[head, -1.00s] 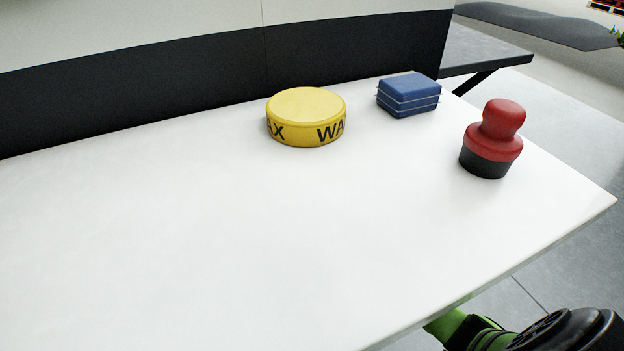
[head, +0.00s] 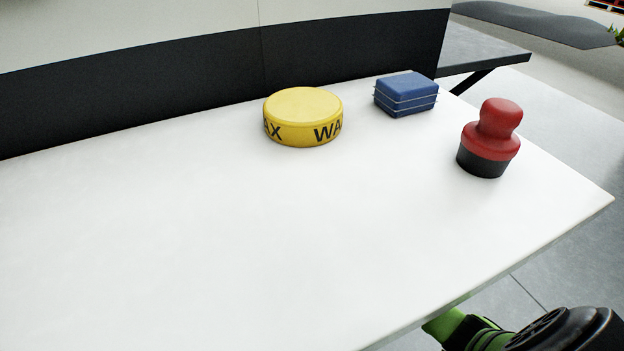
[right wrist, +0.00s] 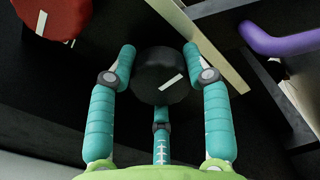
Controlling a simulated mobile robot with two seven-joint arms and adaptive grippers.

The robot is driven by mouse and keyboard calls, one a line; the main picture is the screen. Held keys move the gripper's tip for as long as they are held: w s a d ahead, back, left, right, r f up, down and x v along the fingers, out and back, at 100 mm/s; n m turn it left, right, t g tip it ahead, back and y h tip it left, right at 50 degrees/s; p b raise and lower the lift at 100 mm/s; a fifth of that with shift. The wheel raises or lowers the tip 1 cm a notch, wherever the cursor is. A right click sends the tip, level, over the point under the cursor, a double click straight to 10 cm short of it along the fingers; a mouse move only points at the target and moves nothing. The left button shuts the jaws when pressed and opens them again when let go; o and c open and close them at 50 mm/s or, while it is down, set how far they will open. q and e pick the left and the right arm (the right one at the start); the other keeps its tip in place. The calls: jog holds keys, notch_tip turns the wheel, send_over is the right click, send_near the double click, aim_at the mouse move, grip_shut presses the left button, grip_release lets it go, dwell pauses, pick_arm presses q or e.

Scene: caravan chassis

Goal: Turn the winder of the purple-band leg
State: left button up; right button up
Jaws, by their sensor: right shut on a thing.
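In the right wrist view, my right gripper (right wrist: 160,78) has its teal fingers closed around a round black knob (right wrist: 164,82) with a white stripe mark on its face. The knob seems to be the winder. The stripe slants, its right end higher. A purple curved bar (right wrist: 285,41) shows at the upper right, apart from the fingers; I cannot tell whether it is the leg's band. The leg behind the knob is dark and mostly hidden. In the head view only part of my right arm shows, at the bottom right. My left gripper is in neither view.
A red round part (right wrist: 55,14) with a white mark is at the wrist view's upper left. A pale strip (right wrist: 205,45) runs close beside the right finger. The white table (head: 200,240) carries a yellow wax tin (head: 303,116), blue block (head: 405,94) and red-and-black handled tool (head: 490,140).

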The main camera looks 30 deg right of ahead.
jog(key=n, duration=0.2)
jog(key=a+n, duration=0.1)
jog(key=n, duration=0.2)
jog(key=shift+r+y, duration=0.15)
jog(key=shift+y, duration=0.15)
jog(key=n, duration=0.3)
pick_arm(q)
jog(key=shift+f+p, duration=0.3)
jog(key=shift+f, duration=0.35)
pick_arm(e)
jog(key=shift+f+n, duration=0.2)
jog(key=shift+n, duration=0.8)
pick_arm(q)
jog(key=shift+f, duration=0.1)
pick_arm(e)
jog(key=o, duration=1.2)
jog(key=shift+f, duration=0.1)
jog(key=shift+c, duration=0.2)
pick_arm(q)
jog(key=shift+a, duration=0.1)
pick_arm(e)
jog(key=shift+w, duration=0.1)
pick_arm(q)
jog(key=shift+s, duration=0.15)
pick_arm(e)
jog(key=shift+d, duration=0.2)
